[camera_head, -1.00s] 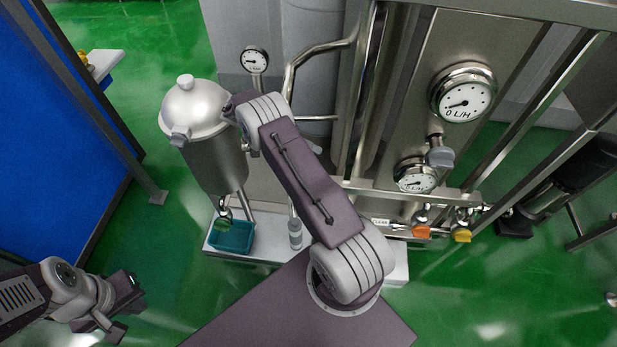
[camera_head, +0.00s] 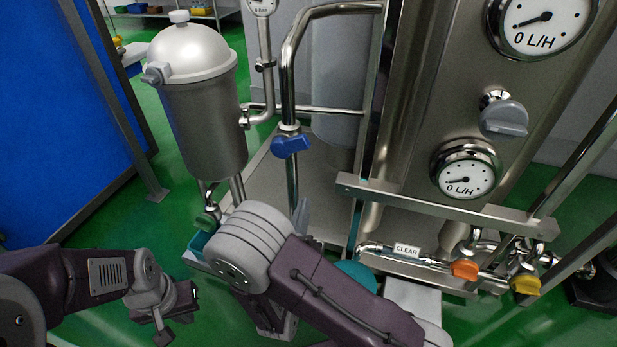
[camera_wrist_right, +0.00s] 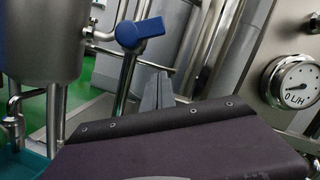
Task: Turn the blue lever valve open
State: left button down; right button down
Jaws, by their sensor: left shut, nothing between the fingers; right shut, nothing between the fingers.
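The blue lever valve (camera_head: 291,145) sits on a steel pipe, right of the domed steel vessel. Its handle lies roughly crosswise to the upright pipe. It also shows in the right wrist view (camera_wrist_right: 140,32). My right gripper (camera_head: 301,217) is below the lever and apart from it, mostly hidden behind my own arm. In the right wrist view its grey fingers (camera_wrist_right: 158,92) are together and point up, below and right of the lever, with nothing held. My left gripper (camera_head: 170,310) is shut and empty at the lower left, far from the lever.
The domed vessel (camera_head: 200,100) stands close left of the pipe. A panel with dials (camera_head: 466,172) and a grey knob (camera_head: 505,118) is at right. Orange (camera_head: 465,270) and yellow (camera_head: 526,284) handles sit at lower right. A teal bin (camera_head: 199,243) is below the vessel.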

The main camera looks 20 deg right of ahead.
aim_at(289, 146)
jog(key=w+d+r+b, duration=0.2)
jog(key=w+r+b, duration=0.2)
jog(key=w, duration=0.6)
jog(key=shift+d+r, duration=0.4)
jog(key=shift+r, duration=0.5)
